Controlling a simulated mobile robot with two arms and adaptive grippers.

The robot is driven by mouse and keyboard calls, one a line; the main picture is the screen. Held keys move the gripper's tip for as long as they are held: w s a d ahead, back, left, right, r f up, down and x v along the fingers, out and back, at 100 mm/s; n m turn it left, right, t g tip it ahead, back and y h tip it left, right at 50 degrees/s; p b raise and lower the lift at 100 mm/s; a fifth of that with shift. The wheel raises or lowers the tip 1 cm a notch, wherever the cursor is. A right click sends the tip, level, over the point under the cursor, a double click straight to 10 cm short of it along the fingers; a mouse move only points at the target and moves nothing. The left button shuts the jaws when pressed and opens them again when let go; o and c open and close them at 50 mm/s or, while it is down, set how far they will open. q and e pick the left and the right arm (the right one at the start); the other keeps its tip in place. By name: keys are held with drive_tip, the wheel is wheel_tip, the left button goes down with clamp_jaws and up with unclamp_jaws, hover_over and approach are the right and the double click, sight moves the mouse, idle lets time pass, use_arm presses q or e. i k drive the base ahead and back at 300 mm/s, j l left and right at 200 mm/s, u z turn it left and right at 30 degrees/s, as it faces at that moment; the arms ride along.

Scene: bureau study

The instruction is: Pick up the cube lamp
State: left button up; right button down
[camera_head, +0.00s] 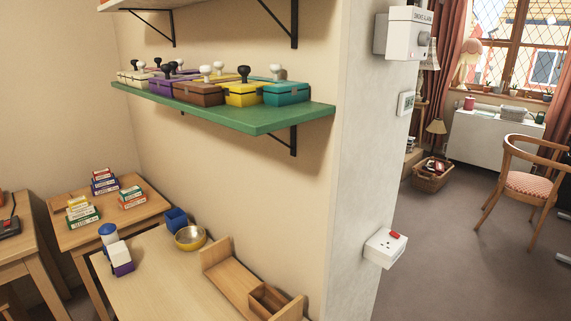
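A small white cube-shaped thing on a purple base (120,257), which looks like the cube lamp, stands on the light wood table (160,285) at the lower left. Just behind it is a round white and blue thing (108,233). A plain blue cube (176,220) stands farther back by the wall. I cannot tell for certain which of these is the lamp. Neither of my grippers is in view.
A brass bowl (190,237) and a wooden rack (238,280) share the table. A green shelf (240,119) with coloured boxes juts out above. A wall end (365,170) separates this corner from open floor (430,245).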

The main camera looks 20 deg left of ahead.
sight(121, 262)
drive_tip(key=u, duration=1.85)
drive_tip(key=i+j+z, duration=0.1)
drive_tip(key=i+j, duration=0.35)
drive_tip(key=j, duration=0.15)
